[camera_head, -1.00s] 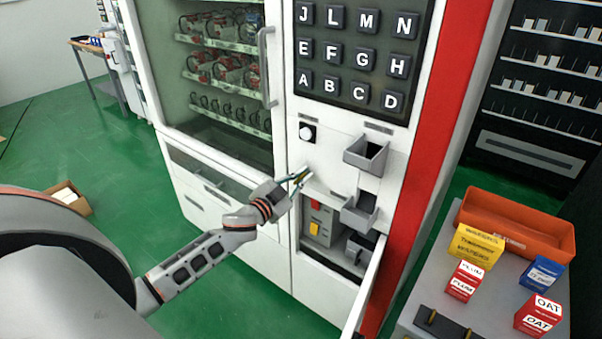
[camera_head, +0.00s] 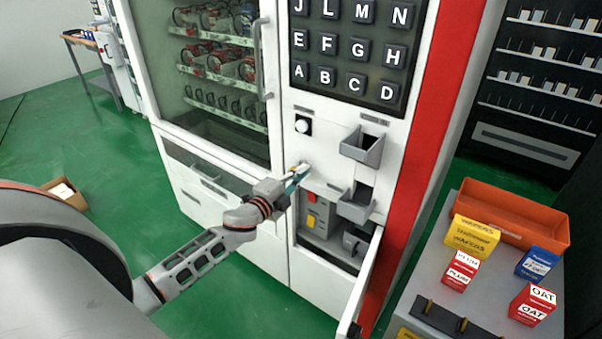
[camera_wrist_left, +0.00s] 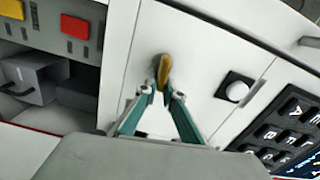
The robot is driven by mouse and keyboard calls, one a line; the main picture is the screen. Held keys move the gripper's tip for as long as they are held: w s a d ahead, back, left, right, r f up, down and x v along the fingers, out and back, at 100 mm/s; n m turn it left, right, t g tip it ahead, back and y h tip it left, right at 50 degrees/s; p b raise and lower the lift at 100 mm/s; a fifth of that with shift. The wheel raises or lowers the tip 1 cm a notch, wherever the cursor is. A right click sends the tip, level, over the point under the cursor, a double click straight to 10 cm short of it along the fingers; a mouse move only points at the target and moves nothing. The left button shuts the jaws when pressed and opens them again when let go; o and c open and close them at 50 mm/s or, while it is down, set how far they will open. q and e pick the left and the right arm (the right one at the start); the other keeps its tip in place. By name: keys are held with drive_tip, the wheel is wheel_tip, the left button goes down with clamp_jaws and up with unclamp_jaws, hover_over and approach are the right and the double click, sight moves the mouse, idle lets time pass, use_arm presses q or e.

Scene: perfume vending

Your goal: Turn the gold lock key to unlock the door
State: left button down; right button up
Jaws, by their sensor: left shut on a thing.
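The gold lock key (camera_wrist_left: 164,72) sticks out of the white front panel of the vending machine in the left wrist view. My left gripper (camera_wrist_left: 160,97) has its teal fingers shut on the key's near end. In the head view my left gripper (camera_head: 297,176) reaches the panel below the round white knob (camera_head: 303,125), and its fingers mostly hide the key. The door (camera_head: 206,82) is the glass-fronted one with a vertical handle (camera_head: 263,60), and it looks closed. My right gripper is not in view.
A lower flap (camera_head: 366,280) hangs open beside a recess with a red button (camera_head: 311,196) and a yellow button (camera_head: 311,220). Grey trays (camera_head: 362,146) jut out right of the gripper. A cart with an orange bin (camera_head: 514,213) and several boxes stands at right.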

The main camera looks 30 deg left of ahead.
use_arm(q)
drive_tip(key=shift+f+m, duration=0.15)
drive_tip(key=shift+m, duration=0.45)
drive_tip(key=c, duration=2.2)
unclamp_jaws()
drive_tip(key=shift+o, duration=0.2)
drive_tip(key=s+a, duration=0.1)
drive_tip(key=s, duration=1.1)
